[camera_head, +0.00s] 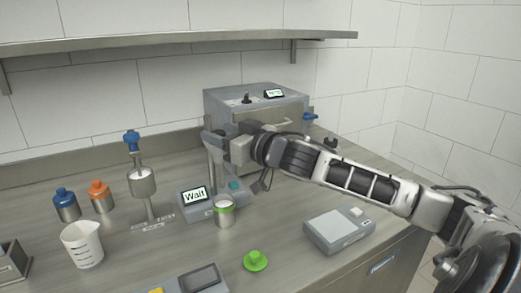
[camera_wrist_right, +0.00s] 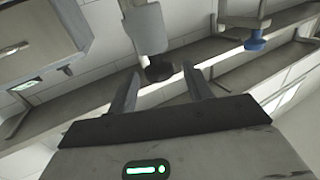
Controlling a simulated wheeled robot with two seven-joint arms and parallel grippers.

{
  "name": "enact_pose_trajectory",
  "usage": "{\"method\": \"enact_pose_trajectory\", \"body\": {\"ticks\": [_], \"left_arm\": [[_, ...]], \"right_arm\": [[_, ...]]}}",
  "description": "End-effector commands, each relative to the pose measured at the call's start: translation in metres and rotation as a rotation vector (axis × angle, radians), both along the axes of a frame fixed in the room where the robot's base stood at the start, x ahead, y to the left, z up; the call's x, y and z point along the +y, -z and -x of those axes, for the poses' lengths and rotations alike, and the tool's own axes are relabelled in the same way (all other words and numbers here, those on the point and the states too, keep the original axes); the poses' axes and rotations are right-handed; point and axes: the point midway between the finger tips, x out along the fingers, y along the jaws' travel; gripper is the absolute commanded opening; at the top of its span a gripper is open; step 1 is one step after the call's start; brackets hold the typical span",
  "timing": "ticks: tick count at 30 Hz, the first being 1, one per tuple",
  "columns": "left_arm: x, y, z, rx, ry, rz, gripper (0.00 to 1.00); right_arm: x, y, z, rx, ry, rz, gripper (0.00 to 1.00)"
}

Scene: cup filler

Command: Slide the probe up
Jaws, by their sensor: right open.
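The meter (camera_head: 197,207) with a "Wait" display stands mid-counter, with a grey upright post (camera_head: 211,165) behind it. A cup with a green band (camera_head: 224,213) stands at the front of the meter. My right gripper (camera_head: 222,143) is at the top of the post, reaching in from the right. In the right wrist view my right gripper (camera_wrist_right: 160,88) is open, and a grey block with a dark round knob (camera_wrist_right: 158,69) shows between and beyond its fingertips. I cannot tell whether the fingers touch it. The probe's lower part is not clear. My left gripper is out of view.
A grey box machine (camera_head: 270,98) stands behind my right arm. A blue-topped stand (camera_head: 142,185), two capped bottles (camera_head: 102,203) and a white beaker (camera_head: 83,246) are on the left. A scale (camera_head: 338,231) and a green lid (camera_head: 255,261) lie in front.

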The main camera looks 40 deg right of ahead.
Motion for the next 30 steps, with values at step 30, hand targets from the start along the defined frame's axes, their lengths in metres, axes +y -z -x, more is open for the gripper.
{"method": "enact_pose_trajectory", "body": {"ticks": [30], "left_arm": [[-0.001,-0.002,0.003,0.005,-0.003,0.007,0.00]], "right_arm": [[-0.018,-0.001,0.113,0.001,0.000,-0.002,0.51]]}}
